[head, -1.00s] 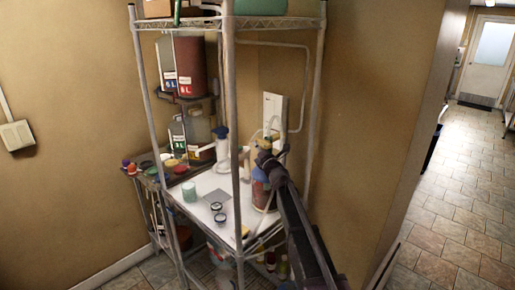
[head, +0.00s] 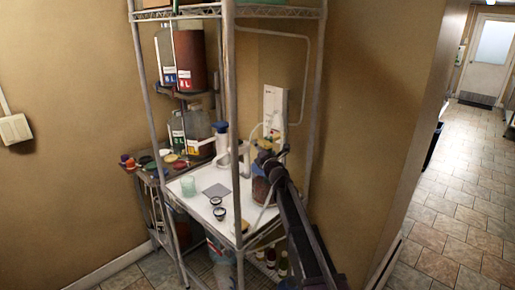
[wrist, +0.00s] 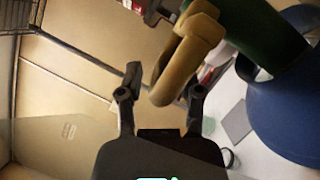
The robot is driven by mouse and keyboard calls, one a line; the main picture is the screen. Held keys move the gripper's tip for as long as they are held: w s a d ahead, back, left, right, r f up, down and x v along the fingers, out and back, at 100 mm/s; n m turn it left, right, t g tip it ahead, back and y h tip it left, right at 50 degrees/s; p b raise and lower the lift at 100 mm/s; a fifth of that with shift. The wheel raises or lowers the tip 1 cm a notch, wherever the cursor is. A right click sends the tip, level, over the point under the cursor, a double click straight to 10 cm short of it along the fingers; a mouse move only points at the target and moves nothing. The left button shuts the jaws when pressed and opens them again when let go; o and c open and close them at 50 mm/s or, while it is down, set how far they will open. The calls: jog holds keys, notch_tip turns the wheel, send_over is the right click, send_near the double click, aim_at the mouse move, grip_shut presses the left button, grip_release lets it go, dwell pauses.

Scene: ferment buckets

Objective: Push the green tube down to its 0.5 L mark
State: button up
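In the wrist view the green tube (wrist: 268,38) shows as a dark green cylinder at the upper right, beside a large blue rounded part (wrist: 285,115). A tan hooked handle (wrist: 183,58) is in front of the tube, and its lower end lies between the fingers of my gripper (wrist: 163,90). The fingers are spread apart with gaps to the handle. In the head view my gripper (head: 270,160) is at a jar (head: 259,190) with reddish-brown contents.
The jar stands on a white shelf top (head: 195,208) with a grey square (head: 216,190), two small round dishes and a pale green cup (head: 188,186). Rack posts (head: 233,120) stand close on both sides. Large labelled jugs (head: 190,60) are at the left.

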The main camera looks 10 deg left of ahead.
jog(key=shift+r, duration=0.2)
dwell(0.3)
notch_tip(320, 180, up, 15)
jog(key=p, duration=1.6)
jog(key=b+v, duration=0.4)
jog(key=v, duration=1)
jog(key=s+d+f+m+g+h+b, duration=0.1)
jog(key=s+d+f+m+h+b, duration=0.1)
jog(key=d+f+m+h+b, duration=0.2)
jog(key=s+d+f+m+g+h+b, duration=0.2)
jog(key=d+f+m+h+b, duration=0.2)
jog(key=d+f+m+h, duration=0.5)
jog(key=shift+d+f+m+g, duration=0.3)
jog(key=shift+d+f+m, duration=2)
jog(key=shift+f+m, duration=0.5)
